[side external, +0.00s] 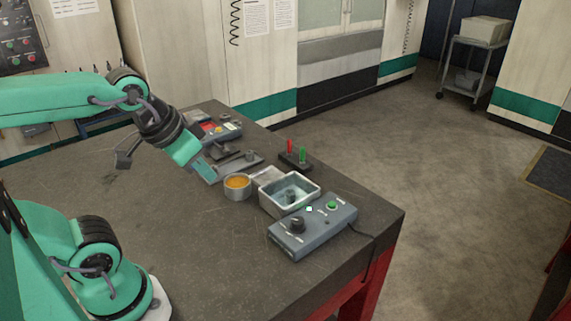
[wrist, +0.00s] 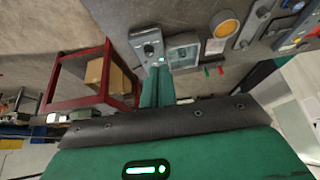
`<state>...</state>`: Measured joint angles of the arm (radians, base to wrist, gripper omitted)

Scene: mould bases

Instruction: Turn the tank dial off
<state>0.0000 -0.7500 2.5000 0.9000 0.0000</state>
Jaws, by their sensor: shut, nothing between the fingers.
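The tank dial (side external: 297,225) is a black knob on the left part of a grey control box (side external: 320,232); its setting is too small to read. The same box also carries a lit green button (side external: 332,206). The tank (side external: 311,197) is a square, pale-rimmed tub of clear liquid with a dark object in it, just behind the box. My gripper (side external: 209,174) is shut and empty, above the table to the left of the tank, apart from the dial. In the wrist view its fingers (wrist: 158,70) point towards the box (wrist: 147,38) and tank (wrist: 183,53).
A round cup of orange liquid (side external: 237,187) stands left of the tank. Behind are a stand with red and green pegs (side external: 295,158), grey fixtures (side external: 240,163) and another panel (side external: 222,130). A cable (side external: 362,232) leaves the box. The near table (side external: 200,255) is clear.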

